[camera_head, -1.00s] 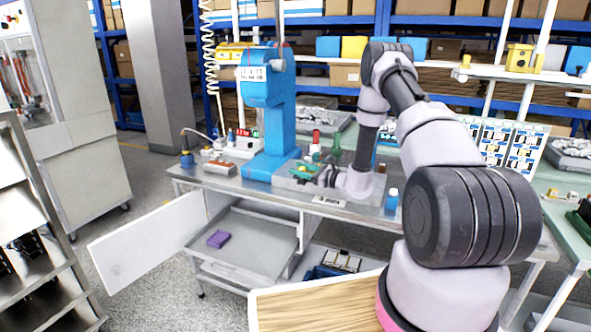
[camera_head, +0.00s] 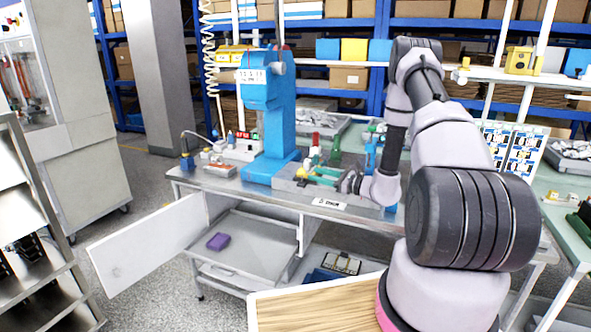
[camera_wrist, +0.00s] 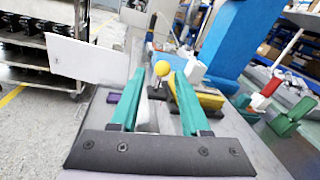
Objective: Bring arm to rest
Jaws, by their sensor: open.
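My gripper (camera_head: 318,175) is above the right part of the grey workbench (camera_head: 226,186), pointing left toward the blue press (camera_head: 268,115). In the wrist view its two green fingers (camera_wrist: 157,100) are spread apart. A yellow ball-tipped lever (camera_wrist: 162,69) and a yellow block (camera_wrist: 208,101) show beyond and between the fingers. I cannot tell whether a finger touches either of them. My arm reaches from the lower right of the head view and bends down to the bench.
An open white cabinet door (camera_head: 148,240) sticks out at the bench's front left. A purple box (camera_head: 218,241) lies on the tray below. Red and green parts (camera_wrist: 266,92) stand beside the press. A wooden board (camera_head: 315,307) is near my base.

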